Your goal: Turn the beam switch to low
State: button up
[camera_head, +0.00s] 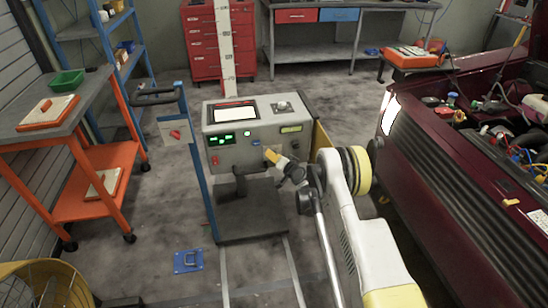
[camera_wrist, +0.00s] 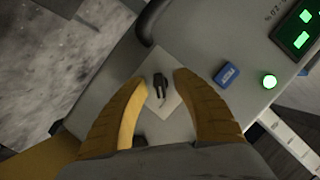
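The switch (camera_wrist: 159,85) is a small black knob on a light square plate on the grey console (camera_wrist: 199,110). My gripper (camera_wrist: 160,80) is open, with one yellow finger on each side of the knob in the wrist view. I cannot tell whether either finger touches it. In the head view, my gripper (camera_head: 273,156) is at the right part of the front of the console (camera_head: 235,163) and hides the knob. Any position labels around the knob are too small to read.
A blue button (camera_wrist: 226,75), a lit green button (camera_wrist: 269,82) and a green display (camera_wrist: 300,28) share the panel. A blue post stand with a red knob (camera_head: 175,134) is left of the console. The dark red car (camera_head: 455,165) is at the right. Bare floor lies between.

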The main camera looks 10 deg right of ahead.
grip_shut()
jog(key=n+h, duration=0.1)
jog(key=n, duration=0.1)
jog(key=shift+a+r+n+g+h, duration=0.1)
jog(key=shift+a+n+g+h, duration=0.05)
jog(key=shift+n+g+h, duration=0.2)
jog(key=n+h, duration=0.2)
jog(key=n, duration=0.1)
jog(key=shift+n+h, duration=1.05)
jog(key=shift+n, duration=0.2)
jog(key=shift+n+h, duration=0.9)
jog(key=shift+n, duration=0.4)
